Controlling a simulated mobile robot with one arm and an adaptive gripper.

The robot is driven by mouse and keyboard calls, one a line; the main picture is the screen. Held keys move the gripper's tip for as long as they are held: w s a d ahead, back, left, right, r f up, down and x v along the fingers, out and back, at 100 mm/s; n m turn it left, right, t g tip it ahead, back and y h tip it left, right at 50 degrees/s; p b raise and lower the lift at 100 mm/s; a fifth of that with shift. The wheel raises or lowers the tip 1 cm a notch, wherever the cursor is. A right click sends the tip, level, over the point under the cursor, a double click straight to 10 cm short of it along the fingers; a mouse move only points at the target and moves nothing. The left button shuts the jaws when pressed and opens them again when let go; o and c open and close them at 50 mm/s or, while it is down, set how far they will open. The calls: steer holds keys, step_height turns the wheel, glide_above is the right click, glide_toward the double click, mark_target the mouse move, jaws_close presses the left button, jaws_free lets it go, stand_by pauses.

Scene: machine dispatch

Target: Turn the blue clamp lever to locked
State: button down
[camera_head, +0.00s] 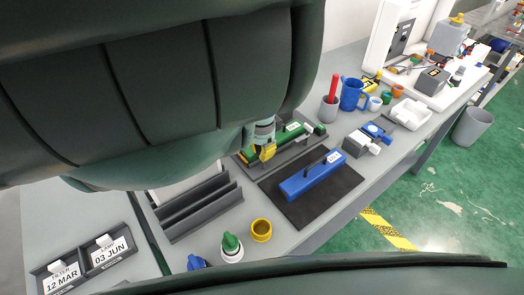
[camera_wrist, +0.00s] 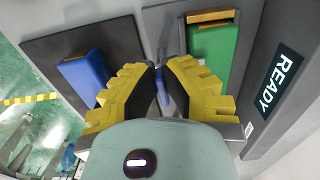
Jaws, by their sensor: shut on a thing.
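My gripper (camera_head: 264,152) reaches down at the green fixture block (camera_head: 290,134) in the head view. In the wrist view my gripper (camera_wrist: 159,84) has its yellow, dark-tipped fingers close together, shut on a narrow blue piece, which looks like the blue clamp lever (camera_wrist: 163,93). Most of the lever is hidden by the fingers, so its angle cannot be told. The green block (camera_wrist: 212,48) lies just right of the fingers in the wrist view.
A READY sign (camera_wrist: 279,80) is at right. Grey slotted racks (camera_head: 205,208) and a yellow cup (camera_head: 261,230) stand nearby.

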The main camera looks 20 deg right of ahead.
steer(key=c, duration=1.1)
jaws_free()
steer(key=shift+w+r, duration=0.2)
steer(key=shift+r, duration=2.65)
steer(key=shift+s+r, duration=0.15)
steer(key=shift+r, duration=0.8)
